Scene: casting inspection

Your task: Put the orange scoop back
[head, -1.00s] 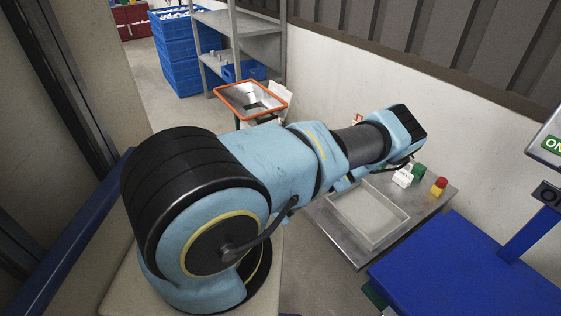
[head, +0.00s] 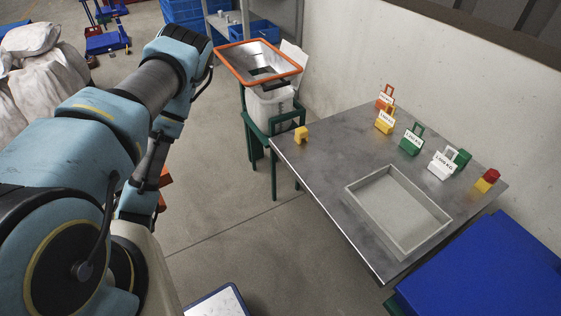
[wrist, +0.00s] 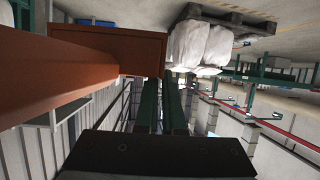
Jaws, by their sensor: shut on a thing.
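The orange scoop (wrist: 110,45) fills the upper left of the wrist view, with a boxy end and a long bar running to the left edge. My gripper (wrist: 163,92) has two dark green fingers close together, reaching up to the scoop, and it is shut on it. In the head view, small orange parts of the scoop (head: 165,177) show beside my downward-hanging forearm, over the floor left of the table. Most of the scoop and the gripper are hidden there behind my arm.
White sacks (head: 50,80) lie at far left. Floor between arm and table is clear.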

